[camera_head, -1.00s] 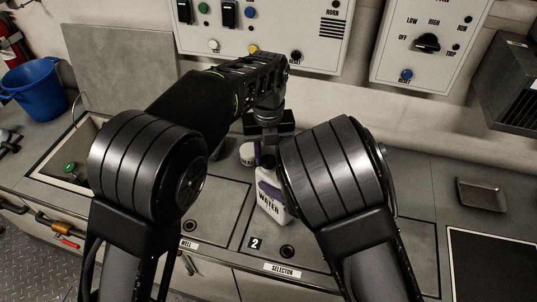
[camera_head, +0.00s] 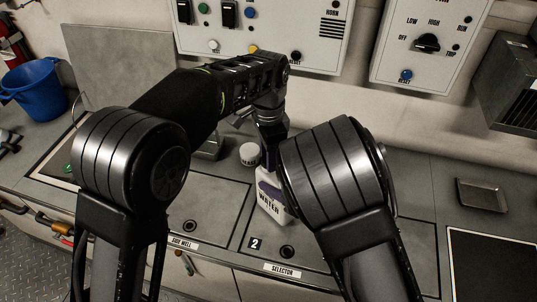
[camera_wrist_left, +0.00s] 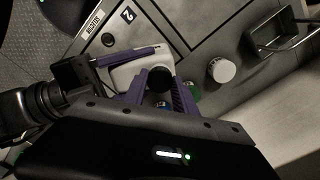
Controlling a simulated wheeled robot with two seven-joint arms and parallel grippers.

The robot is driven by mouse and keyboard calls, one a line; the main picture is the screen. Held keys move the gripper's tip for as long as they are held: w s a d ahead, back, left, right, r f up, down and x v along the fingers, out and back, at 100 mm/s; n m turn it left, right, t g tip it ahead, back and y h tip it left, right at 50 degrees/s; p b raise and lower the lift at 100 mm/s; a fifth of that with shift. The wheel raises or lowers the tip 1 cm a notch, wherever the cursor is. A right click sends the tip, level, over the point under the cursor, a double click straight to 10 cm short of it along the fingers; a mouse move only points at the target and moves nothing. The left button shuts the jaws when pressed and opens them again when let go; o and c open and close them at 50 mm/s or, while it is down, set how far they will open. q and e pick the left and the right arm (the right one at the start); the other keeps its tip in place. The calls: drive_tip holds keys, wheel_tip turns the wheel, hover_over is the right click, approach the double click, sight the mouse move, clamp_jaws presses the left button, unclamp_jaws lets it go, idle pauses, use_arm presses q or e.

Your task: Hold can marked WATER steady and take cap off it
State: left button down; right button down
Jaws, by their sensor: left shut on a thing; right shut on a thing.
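The white can marked WATER (camera_head: 272,208) stands upright on the counter near the label 2. In the left wrist view the can (camera_wrist_left: 124,74) shows from above with its black cap (camera_wrist_left: 159,79). My left gripper (camera_head: 270,138) comes down over the can from behind. Its purple fingers in the left wrist view (camera_wrist_left: 160,88) are on either side of the cap and shut on it. My right gripper (camera_wrist_left: 128,56) is shut on the can's body from the side. In the head view my right arm hides most of that gripper; a purple finger shows across the can.
A white round tub (camera_head: 249,154) stands close behind the can; it also shows in the left wrist view (camera_wrist_left: 221,70). An empty metal tray (camera_head: 482,196) lies at the right. A blue bucket (camera_head: 34,88) stands at the far left. Control panels line the wall behind.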

use_arm(q)
drive_tip(key=n, duration=1)
drive_tip(key=shift+r, duration=0.1)
drive_tip(key=n, duration=0.2)
drive_tip(key=shift+n, duration=0.4)
drive_tip(key=n, duration=1)
drive_tip(key=shift+w+n, duration=0.1)
drive_tip(key=shift+n, duration=0.2)
drive_tip(key=n, duration=0.2)
drive_tip(key=shift+n, duration=0.3)
drive_tip(key=n, duration=0.7)
drive_tip(key=shift+n, duration=0.4)
